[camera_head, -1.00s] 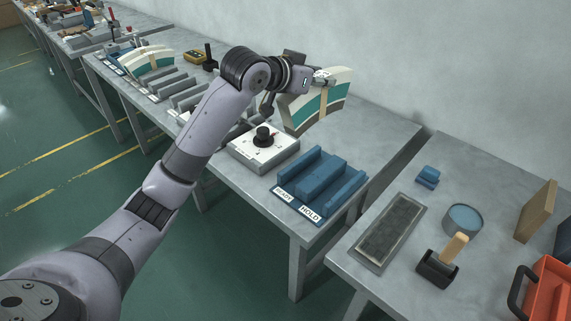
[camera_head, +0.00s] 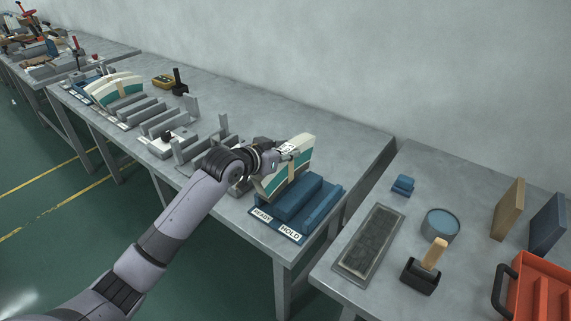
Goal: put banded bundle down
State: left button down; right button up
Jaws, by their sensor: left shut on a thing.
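My left gripper (camera_head: 287,153) is shut on the banded bundle (camera_head: 302,147), a curved stack with cream, teal and brown layers. The bundle stands upright at the back left of the blue two-slot rack (camera_head: 322,208), on the side labelled READY. Its lower part is partly hidden by my gripper and the rack, so I cannot tell whether it touches the slot floor. The HOLD slot, to the right, is empty. My right gripper is out of view.
Grey fixtures (camera_head: 165,123) and other curved bundles (camera_head: 120,86) stand further left on the bench. On the right bench lie a dark pad (camera_head: 369,240), a round blue tin (camera_head: 440,223), a wooden-handled tool (camera_head: 434,254) and an orange crate (camera_head: 540,293).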

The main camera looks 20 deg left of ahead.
aim_at(257, 177)
pick_arm(q)
jog(key=shift+f, duration=2)
jog(key=shift+f, duration=0.1)
jog(key=c, duration=1.2)
grip_release()
jog(key=shift+f, duration=0.15)
jog(key=shift+s+r, duration=0.15)
jog(key=shift+r, duration=0.05)
jog(key=v, duration=1.2)
